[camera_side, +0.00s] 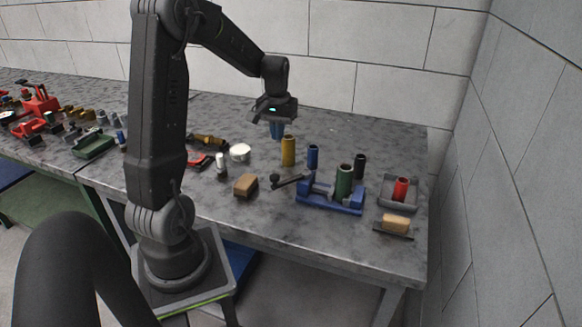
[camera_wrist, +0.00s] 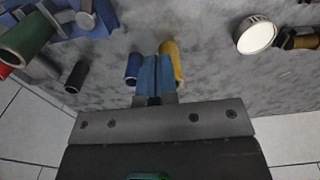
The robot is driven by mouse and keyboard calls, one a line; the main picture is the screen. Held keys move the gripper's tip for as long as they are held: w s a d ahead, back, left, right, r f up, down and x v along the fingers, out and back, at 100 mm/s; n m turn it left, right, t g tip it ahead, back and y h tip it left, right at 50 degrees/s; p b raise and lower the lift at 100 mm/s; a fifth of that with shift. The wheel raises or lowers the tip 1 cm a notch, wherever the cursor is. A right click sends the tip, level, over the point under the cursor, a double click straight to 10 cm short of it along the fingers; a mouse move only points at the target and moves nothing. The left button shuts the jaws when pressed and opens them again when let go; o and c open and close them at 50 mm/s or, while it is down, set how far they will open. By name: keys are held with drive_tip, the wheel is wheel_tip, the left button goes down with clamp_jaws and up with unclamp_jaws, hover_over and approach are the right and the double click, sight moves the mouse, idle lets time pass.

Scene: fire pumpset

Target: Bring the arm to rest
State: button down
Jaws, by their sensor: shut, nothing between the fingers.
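My gripper (camera_side: 277,130) hangs above the back half of the grey work table (camera_side: 395,130), pointing down, with its blue fingers shut and empty. In the wrist view the fingers (camera_wrist: 157,76) lie together. A yellow cylinder (camera_side: 288,151) stands on the table below and just right of the fingers in the side view. In the wrist view the yellow cylinder (camera_wrist: 172,60) shows right beside the fingers and partly behind them. A blue cylinder (camera_side: 313,156) stands further right; in the wrist view it (camera_wrist: 133,68) shows left of the fingers. The gripper appears apart from both.
A blue vise (camera_side: 330,198) holds a green cylinder (camera_side: 344,180). A black cylinder (camera_side: 360,165), a tray (camera_side: 398,204) with a red cylinder (camera_side: 401,188), a brush (camera_side: 396,224) and a brown block (camera_side: 246,184) stand nearby. Walls bound the table behind and right.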

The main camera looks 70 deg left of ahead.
drive_tip(key=s+d+r+m+t, duration=0.1)
drive_tip(key=s+d+r+m, duration=0.15)
drive_tip(key=d, duration=0.45)
drive_tip(key=s+d+r+m+t+y, duration=0.15)
drive_tip(key=d+r, duration=0.25)
drive_tip(key=d, duration=0.4)
drive_tip(key=s+d+r+m+t+h, duration=0.1)
drive_tip(key=d+r+m, duration=0.15)
drive_tip(key=d, duration=0.45)
drive_tip(key=s+d+r+m+t, duration=0.1)
drive_tip(key=s+d+m+t, duration=0.1)
drive_tip(key=s+d, duration=0.4)
drive_tip(key=shift+d, duration=0.35)
